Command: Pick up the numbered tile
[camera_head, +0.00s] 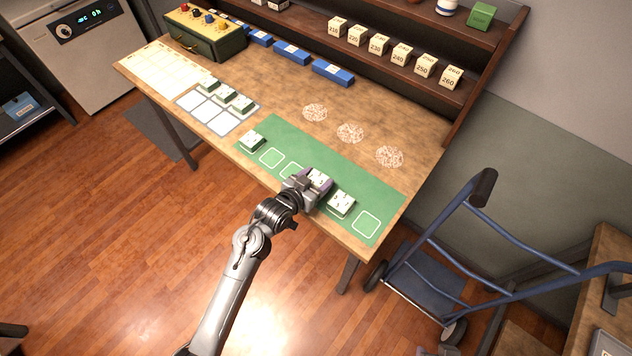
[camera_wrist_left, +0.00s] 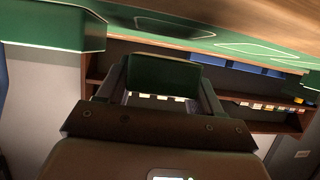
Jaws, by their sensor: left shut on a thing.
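My left gripper (camera_head: 312,188) is over the green mat (camera_head: 262,135) and shut on a white-faced, green-backed tile (camera_head: 321,180). In the left wrist view the held tile (camera_wrist_left: 165,74) shows its dark green side between the two fingers. I cannot tell whether it touches the mat. A similar tile (camera_head: 341,204) lies on the mat just right of the gripper, and another tile (camera_head: 252,140) lies at the mat's left end. Several such tiles (camera_head: 226,92) stand on a white card grid (camera_head: 208,114). The numbers on the tiles are too small to read. My right gripper is not in view.
Outlined squares on the mat are bare, one at its right end (camera_head: 366,225). Blue boxes (camera_head: 332,73) and a green box with colored knobs (camera_head: 206,34) stand at the back. Numbered blocks (camera_head: 378,44) line the shelf. A blue hand truck (camera_head: 437,270) stands right of the table.

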